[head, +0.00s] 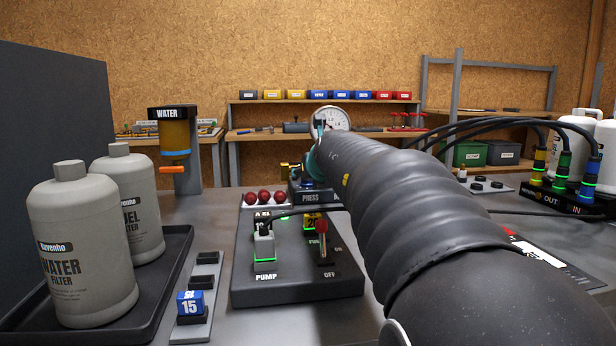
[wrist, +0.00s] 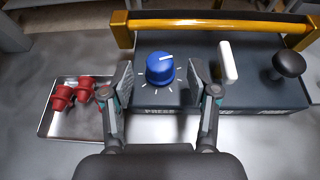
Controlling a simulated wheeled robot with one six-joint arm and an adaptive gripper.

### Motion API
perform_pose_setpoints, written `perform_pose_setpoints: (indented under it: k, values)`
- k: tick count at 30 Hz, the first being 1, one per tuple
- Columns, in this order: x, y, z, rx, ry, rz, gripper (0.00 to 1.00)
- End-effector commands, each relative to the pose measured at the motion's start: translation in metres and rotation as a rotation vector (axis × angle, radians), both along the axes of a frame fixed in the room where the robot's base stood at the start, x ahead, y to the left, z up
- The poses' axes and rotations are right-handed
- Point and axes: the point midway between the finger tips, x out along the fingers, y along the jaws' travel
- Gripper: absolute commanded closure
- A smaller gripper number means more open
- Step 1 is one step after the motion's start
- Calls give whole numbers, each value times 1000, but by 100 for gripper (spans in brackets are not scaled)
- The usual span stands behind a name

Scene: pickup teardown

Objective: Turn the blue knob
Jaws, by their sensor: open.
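The blue knob (wrist: 160,68) sits on the dark press box (wrist: 252,92) in the wrist view. It has a white pointer line on top and white tick marks around it. My gripper (wrist: 160,82) is open, with one finger on each side of the knob and visible gaps to both. The gripper seems close above the box; I cannot tell its exact height. In the head view the press box (head: 310,197) shows beyond the black panel, and my arm covers most of it. The knob is hard to make out there.
Beside the knob are a white lever (wrist: 228,62) and a black round knob (wrist: 288,64). An orange bar (wrist: 215,22) runs along the box's far side. A metal tray (wrist: 57,122) with red parts lies left. A black pump panel (head: 300,285) stands nearer in the head view.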

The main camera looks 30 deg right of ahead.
Motion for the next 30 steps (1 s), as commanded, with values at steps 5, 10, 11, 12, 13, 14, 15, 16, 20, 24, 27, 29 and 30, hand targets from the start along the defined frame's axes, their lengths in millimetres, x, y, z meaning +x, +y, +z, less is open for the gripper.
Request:
perform_pose_setpoints:
  k: [5,10,11,12,13,14,15,16,20,24,27,29,30]
  values:
    - [-34,8,15,-1,-2,-1,40]
    - [-58,14,24,0,0,0,40]
    - [-61,15,26,0,1,0,40]
    - [-65,16,27,0,1,0,40]
    - [-67,16,28,0,1,0,40]
    - [-70,16,29,0,1,0,40]
    - [-72,17,30,0,1,0,40]
    - [-73,17,30,0,1,0,40]
    - [-75,18,31,1,3,0,40]
    - [-75,18,31,1,3,0,40]
    - [-75,18,31,2,2,1,40]
    - [-75,20,32,12,-7,1,40]
    - [-75,23,33,27,-20,1,40]
